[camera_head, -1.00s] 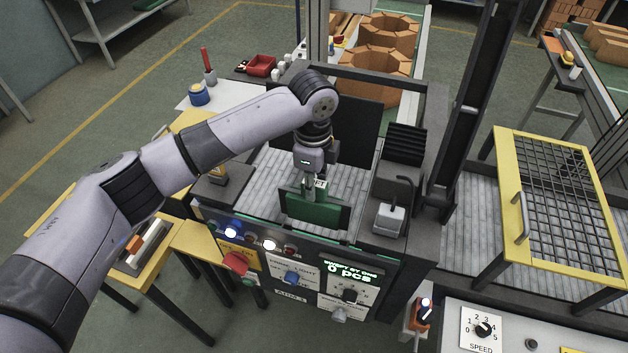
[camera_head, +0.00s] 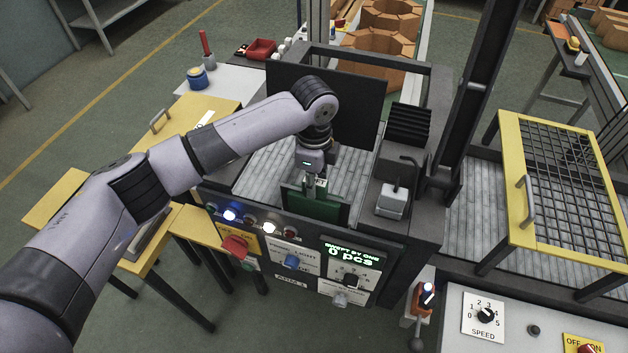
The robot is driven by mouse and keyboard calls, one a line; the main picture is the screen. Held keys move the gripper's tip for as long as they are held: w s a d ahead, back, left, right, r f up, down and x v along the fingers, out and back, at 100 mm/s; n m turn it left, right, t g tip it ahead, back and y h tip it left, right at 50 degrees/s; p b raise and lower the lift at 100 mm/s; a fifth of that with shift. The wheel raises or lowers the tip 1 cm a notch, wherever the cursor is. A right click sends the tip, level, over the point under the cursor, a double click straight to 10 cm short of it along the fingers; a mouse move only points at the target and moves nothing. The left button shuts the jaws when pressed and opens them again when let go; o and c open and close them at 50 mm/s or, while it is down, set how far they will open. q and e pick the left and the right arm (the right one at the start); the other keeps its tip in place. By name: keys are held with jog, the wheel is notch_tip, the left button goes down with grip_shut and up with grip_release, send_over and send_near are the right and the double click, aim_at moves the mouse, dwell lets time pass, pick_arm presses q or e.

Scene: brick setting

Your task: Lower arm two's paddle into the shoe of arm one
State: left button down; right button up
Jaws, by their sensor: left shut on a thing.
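My left gripper (camera_head: 315,180) is over the front of the dark machine box (camera_head: 405,250), shut on the upright of a green paddle (camera_head: 330,208). A small white tag shows at the grip. The paddle stands about upright just inside the front wall, over the grey slatted bed (camera_head: 265,170). Its lower edge is hidden behind the front wall. I cannot make out a shoe for certain, nor whether the paddle touches one. A grey block with a bent rod (camera_head: 392,200) stands to the right of the paddle. My right gripper is not in view.
A black upright plate (camera_head: 360,100) stands behind the gripper. A yellow mesh guard (camera_head: 512,165) is at the right, a yellow table (camera_head: 165,140) at the left.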

aim_at(314, 204)
pick_arm(q)
jog(key=shift+r, duration=0.1)
dwell(0.3)
jog(key=shift+p, duration=0.45)
jog(key=shift+p, duration=0.55)
dwell(0.8)
jog(key=shift+f+b, duration=1.8)
jog(key=shift+f, duration=2.3)
jog(key=c, duration=1.3)
grip_release()
jog(key=shift+s, duration=0.1)
notch_tip(314, 204, up, 12)
